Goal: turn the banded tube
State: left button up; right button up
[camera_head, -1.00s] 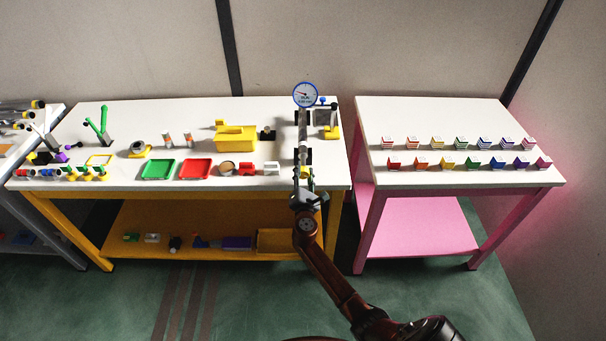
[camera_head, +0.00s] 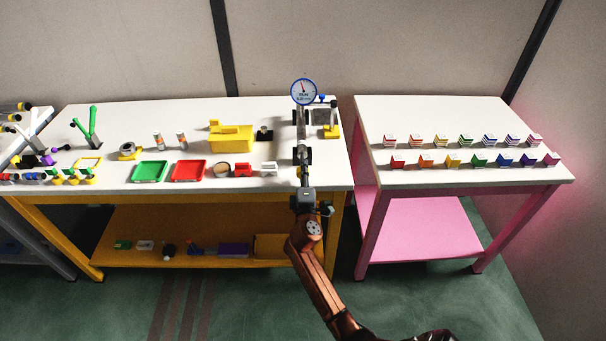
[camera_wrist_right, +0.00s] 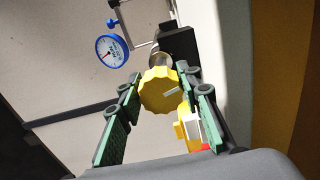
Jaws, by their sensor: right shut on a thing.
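My right gripper (camera_head: 304,184) is at the front edge of the white table, at the near end of a grey tube-like shaft (camera_head: 301,128) held in black supports. Any band on that shaft is too small to make out. In the right wrist view, a yellow ribbed knob (camera_wrist_right: 159,94) with a white mark sits between the green-padded fingers of my right gripper (camera_wrist_right: 158,82). The gripper is shut on this knob. A blue-rimmed dial gauge (camera_head: 304,92) stands over the shaft; it also shows in the wrist view (camera_wrist_right: 112,52). My left gripper is out of view.
Two small upright cylinders with orange bands (camera_head: 181,140) stand mid-table. Green (camera_head: 150,171) and red (camera_head: 188,170) trays lie at the front. A yellow box (camera_head: 231,138) stands behind. A pink table (camera_head: 465,175) with several coloured blocks is to the right, across a narrow gap.

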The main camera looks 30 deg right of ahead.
jog(key=shift+f+m+b, duration=0.15)
jog(key=shift+m+b, duration=0.35)
jog(key=shift+m, duration=0.7)
jog(key=o, duration=1.2)
jog(key=shift+s, duration=0.15)
jog(key=shift+s+a, duration=0.25)
jog(key=shift+s, duration=0.05)
jog(key=v, duration=0.6)
jog(key=shift+s+a, duration=0.1)
jog(key=shift+s, duration=0.15)
